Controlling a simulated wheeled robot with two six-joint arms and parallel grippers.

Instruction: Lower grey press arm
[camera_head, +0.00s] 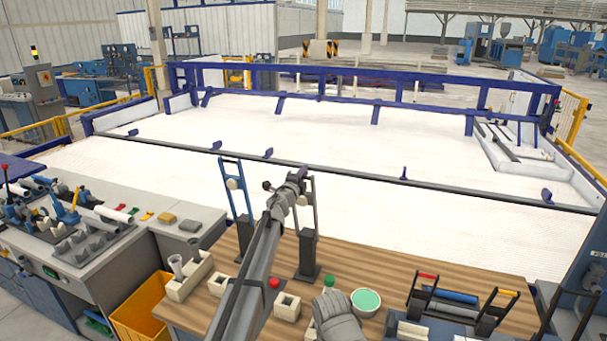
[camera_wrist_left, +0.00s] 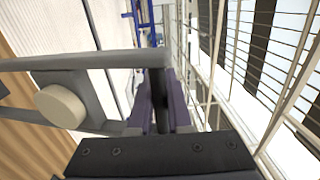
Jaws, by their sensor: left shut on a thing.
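The grey press stands on the wooden table, its dark post (camera_head: 307,252) upright. Its grey press arm (camera_head: 314,205) is a two-bar frame pointing up above the post. In the left wrist view the frame (camera_wrist_left: 95,62) runs in from the left, with a cream round knob (camera_wrist_left: 62,104) between its bars. My left gripper (camera_head: 299,178) is at the top of the frame. In its wrist view the purple fingers (camera_wrist_left: 160,105) are closed about the frame's end bar. My forearm hides part of the table.
A similar blue press arm (camera_head: 238,200) stands raised just left. A beige block with tubes (camera_head: 188,275), square sockets (camera_head: 287,305), a red button (camera_head: 274,283) and a green bowl (camera_head: 366,300) are on the table. A yellow bin (camera_head: 142,308) stands left; a rack (camera_head: 455,308) lies right.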

